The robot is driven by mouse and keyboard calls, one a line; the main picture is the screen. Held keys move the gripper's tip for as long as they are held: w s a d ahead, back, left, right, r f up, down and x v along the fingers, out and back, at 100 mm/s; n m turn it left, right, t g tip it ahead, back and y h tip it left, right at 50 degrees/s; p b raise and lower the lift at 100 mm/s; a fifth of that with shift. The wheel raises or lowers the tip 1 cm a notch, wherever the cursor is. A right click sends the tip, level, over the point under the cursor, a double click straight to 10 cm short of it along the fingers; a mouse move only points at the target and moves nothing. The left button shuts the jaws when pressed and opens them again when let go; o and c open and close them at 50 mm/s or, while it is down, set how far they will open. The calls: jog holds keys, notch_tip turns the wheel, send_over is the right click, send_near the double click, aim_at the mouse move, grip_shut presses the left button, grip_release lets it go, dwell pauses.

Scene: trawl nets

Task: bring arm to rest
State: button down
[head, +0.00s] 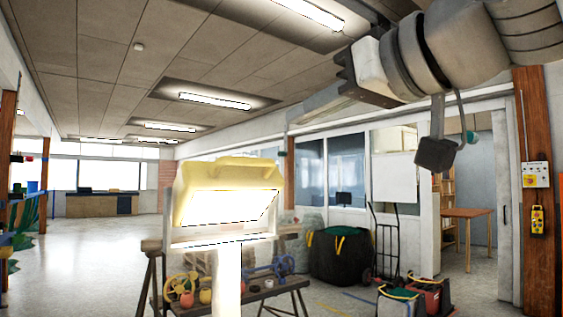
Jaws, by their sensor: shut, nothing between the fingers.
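My gripper (347,76) is at the upper right, at the end of my arm, which reaches in from the top right corner. It is raised near ceiling height in the picture and points left. It appears shut, with nothing held and nothing touching it. A dark block on a bracket hangs below my wrist. The fine shape of the fingertips is hard to make out.
A glowing yellow work lamp (222,172) stands in front. Behind it, a trestle table (262,292) bears floats and fittings. The floor at left (90,255) is open.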

jog(key=s+d+f+m+g+h+p, duration=0.2)
jog(key=d+f+h, duration=0.1)
jog(key=f, duration=1)
jog(key=s+d+f+m+g+h+p, duration=0.2)
jog(key=s+d+f+m+g+h, duration=0.1)
jog(key=f, duration=1)
jog(key=s+d+f+m+g+h+p, duration=0.2)
jog(key=s+d+f+h, duration=0.1)
jog(key=f, duration=1)
jog(key=shift+d+f+h+p, duration=0.25)
jog(key=shift+d+h+p, duration=0.15)
jog(key=shift+d, duration=0.45)
